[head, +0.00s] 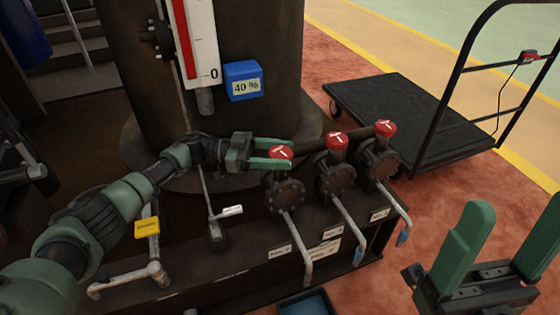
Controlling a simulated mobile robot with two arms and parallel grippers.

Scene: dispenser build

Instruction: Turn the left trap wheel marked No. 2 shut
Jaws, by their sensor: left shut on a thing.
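Three red trap wheels with white marks sit on dark flanged valves along the bench edge: a left one (281,153), a middle one (337,140) and a right one (386,128). My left gripper (272,153) reaches in from the left and is shut on the left red wheel, its green fingers on either side of it. The small labels below the valves are too small to read, so I cannot tell which says No. 2. My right gripper (518,215) is open and empty at the lower right, away from the valves.
A large dark tank with a red-and-white gauge (198,40) and a blue box reading 40 % (243,80) stands behind. Bent spout pipes hang from the valves. A blue tray (306,305) lies below. A black cart (405,110) stands at the right on red floor.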

